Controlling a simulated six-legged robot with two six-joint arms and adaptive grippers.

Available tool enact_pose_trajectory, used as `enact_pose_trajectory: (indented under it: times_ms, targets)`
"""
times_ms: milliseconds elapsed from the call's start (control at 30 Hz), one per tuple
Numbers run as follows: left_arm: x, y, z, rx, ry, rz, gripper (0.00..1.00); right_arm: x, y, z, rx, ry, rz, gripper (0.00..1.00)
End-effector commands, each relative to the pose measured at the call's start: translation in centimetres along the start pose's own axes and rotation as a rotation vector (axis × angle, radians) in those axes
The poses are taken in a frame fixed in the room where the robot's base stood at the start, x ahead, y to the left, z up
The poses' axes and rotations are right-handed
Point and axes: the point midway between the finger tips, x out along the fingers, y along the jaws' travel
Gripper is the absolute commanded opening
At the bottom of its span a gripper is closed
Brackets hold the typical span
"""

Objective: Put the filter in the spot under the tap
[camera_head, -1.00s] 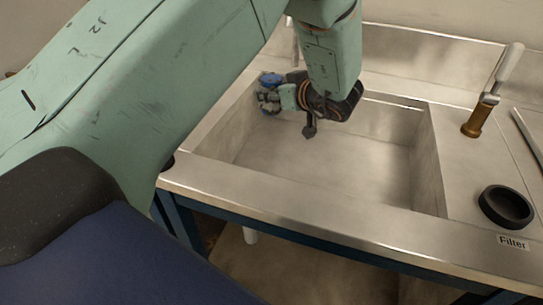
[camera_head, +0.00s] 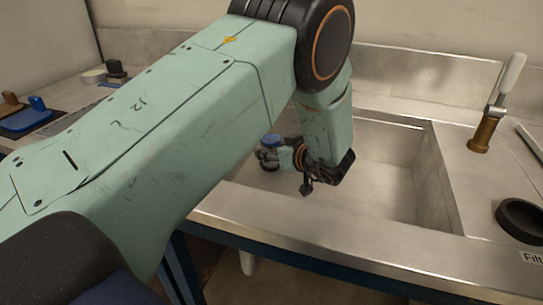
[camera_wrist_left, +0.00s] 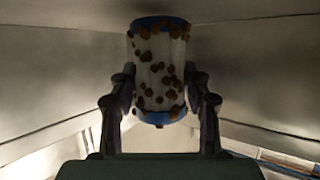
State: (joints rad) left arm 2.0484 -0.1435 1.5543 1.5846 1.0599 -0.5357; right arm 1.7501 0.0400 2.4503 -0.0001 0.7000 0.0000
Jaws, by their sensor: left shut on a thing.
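The filter (camera_wrist_left: 160,75) is a pale cylinder with blue ends and brown spots in the left wrist view. It stands roughly upright between the two fingers of my left gripper (camera_wrist_left: 160,108), which is shut on it. In the head view, my left gripper (camera_head: 272,155) is over the left part of the sink, and a blue end of the filter (camera_head: 270,140) shows there. I cannot make out the tap for certain; my left arm covers the back of the sink. The spot under it cannot be told apart. My right gripper is not in view.
The metal sink (camera_head: 330,222) has a raised rim. On the right counter stand a black round holder (camera_head: 520,218) beside a partly cut-off label (camera_head: 532,257), and a brown fitting with a pale handle (camera_head: 484,133). Small items, including a blue one (camera_head: 25,118), lie far left.

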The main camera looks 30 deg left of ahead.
Motion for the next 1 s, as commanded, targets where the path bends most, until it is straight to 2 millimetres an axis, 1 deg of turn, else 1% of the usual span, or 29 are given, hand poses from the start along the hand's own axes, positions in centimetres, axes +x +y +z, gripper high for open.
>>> enact_pose_trajectory:
  times_ms: [33, 67, 267, 467, 500, 733, 1000]
  targets:
    - [0.27, 0.06, 0.60, -0.001, 0.001, 0.001, 0.12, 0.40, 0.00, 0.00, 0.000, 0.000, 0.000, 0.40]
    - [0.30, 0.06, 0.67, -0.002, 0.001, 0.001, 0.12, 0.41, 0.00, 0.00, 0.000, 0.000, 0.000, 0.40]
    - [0.23, 0.06, 0.49, -0.002, 0.002, 0.001, 0.12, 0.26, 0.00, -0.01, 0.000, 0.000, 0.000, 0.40]
    - [0.41, 0.05, 0.94, -0.001, 0.001, 0.001, 0.12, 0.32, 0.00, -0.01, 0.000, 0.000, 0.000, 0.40]
    - [0.41, 0.04, 0.94, -0.001, 0.001, 0.001, 0.51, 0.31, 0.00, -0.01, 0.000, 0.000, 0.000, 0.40]
    - [0.40, 0.03, 0.93, -0.001, 0.001, 0.001, 0.70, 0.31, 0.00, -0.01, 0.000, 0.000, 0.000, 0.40]
    - [0.39, 0.03, 0.91, -0.001, 0.001, 0.001, 0.71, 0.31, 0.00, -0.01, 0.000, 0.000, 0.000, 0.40]
